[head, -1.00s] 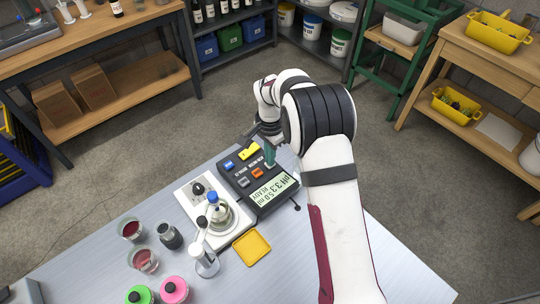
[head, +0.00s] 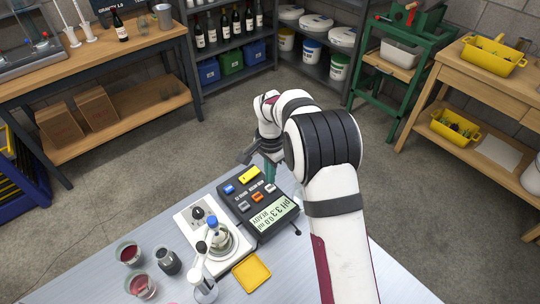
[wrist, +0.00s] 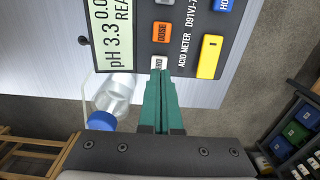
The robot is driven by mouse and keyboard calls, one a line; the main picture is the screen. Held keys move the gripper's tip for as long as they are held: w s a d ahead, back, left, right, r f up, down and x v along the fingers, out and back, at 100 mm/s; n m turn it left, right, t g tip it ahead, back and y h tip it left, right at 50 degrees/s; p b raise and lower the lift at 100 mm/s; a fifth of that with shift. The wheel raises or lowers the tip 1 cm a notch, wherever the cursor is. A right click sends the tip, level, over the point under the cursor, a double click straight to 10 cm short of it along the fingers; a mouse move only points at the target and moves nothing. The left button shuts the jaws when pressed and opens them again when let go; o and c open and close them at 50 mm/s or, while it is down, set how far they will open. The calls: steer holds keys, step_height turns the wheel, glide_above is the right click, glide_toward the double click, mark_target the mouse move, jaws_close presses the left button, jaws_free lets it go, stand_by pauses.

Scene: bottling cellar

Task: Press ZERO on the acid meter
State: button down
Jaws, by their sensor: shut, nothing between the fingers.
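The dark acid meter (head: 248,222) stands on the metal bench; its display (head: 272,214) reads pH 3.3, 0.0 ml, READY. In the wrist view the white ZERO button (wrist: 157,62) sits beside the orange DOSE button (wrist: 161,33), its label partly covered by my fingertips. My gripper (wrist: 160,73) is shut and empty, its teal fingers pointing at the ZERO button and overlapping its edge. Contact cannot be told. In the head view the teal fingers (head: 269,172) are over the meter's button side, partly hidden by my arm.
A yellow button (wrist: 210,56) and a blue button (wrist: 224,4) are nearby. Beside the meter stands a white stirrer unit (head: 193,222) with a blue-capped vessel (head: 221,243). A yellow tray (head: 251,273), a dark bottle (head: 168,263) and glasses of red liquid (head: 129,253) share the bench.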

mark_target(270, 186)
step_height(270, 186, up, 10)
stand_by(0.3)
steer(key=shift+w+r, duration=0.1)
stand_by(0.4)
steer(key=s+d+r+n, duration=0.1)
steer(key=s+d+r, duration=0.3)
steer(key=s, duration=0.3)
steer(key=s+d+r+n, duration=0.1)
steer(key=s+d+r, duration=0.3)
steer(key=s, duration=0.3)
steer(key=s+d+f+y, duration=0.1)
steer(key=s+f, duration=0.1)
steer(key=s, duration=0.8)
steer(key=s+d+f+n, duration=0.1)
steer(key=s+d+f, duration=0.1)
steer(key=s, duration=0.8)
steer(key=shift+y, duration=0.4)
